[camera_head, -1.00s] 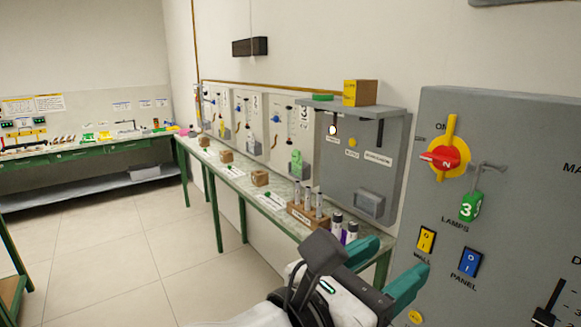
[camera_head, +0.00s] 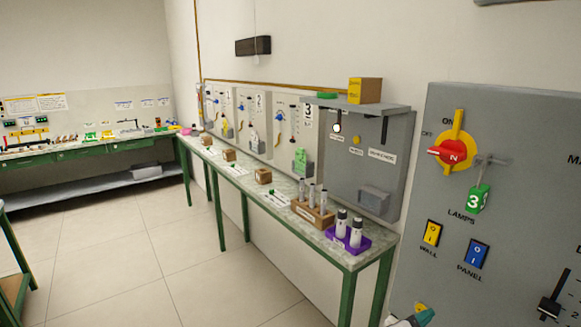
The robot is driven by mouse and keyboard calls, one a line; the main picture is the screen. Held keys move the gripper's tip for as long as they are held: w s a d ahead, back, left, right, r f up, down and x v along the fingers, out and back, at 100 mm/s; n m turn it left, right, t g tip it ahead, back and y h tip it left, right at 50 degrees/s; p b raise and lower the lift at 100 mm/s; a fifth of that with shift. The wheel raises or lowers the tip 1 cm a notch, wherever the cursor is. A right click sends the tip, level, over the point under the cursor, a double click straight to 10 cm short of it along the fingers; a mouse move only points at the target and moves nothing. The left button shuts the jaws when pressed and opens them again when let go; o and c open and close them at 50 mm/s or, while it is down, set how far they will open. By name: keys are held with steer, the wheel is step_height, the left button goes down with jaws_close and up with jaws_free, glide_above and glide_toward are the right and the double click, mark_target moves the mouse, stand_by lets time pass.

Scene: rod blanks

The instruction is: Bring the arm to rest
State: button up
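My gripper (camera_head: 420,318) shows only as a small piece with a teal finger end at the bottom edge, below the grey panel's lower left part. The rest of it and my arm are out of the picture. I cannot see the gap between the fingers or whether anything is held.
A grey panel (camera_head: 510,130) with a red knob (camera_head: 450,152), a green tag (camera_head: 478,199) and switches fills the right side. A green-legged bench (camera_head: 342,258) along the wall carries a wooden rod block (camera_head: 311,215) and a purple tray (camera_head: 361,242) with two vials. Floor (camera_head: 120,270) is clear at left.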

steer(key=s+d+f+m+g+y, duration=0.2)
steer(key=s+d+f+m, duration=0.2)
steer(key=f, duration=0.5)
steer(key=s+d+f+m+g+y, duration=0.2)
steer(key=s+d+f+m, duration=0.25)
steer(key=f, duration=0.45)
steer(key=s+a+f+m+g+y+b, duration=0.1)
steer(key=s+a+f+m+g+y, duration=0.1)
steer(key=s+f+m+y, duration=0.4)
steer(key=s+f+m+g, duration=0.1)
steer(key=s+f+m, duration=0.4)
steer(key=s, duration=0.5)
steer(key=shift+s+f+m+g+y+b, duration=0.3)
steer(key=shift+f+m+g+b, duration=0.1)
steer(key=shift+f, duration=0.55)
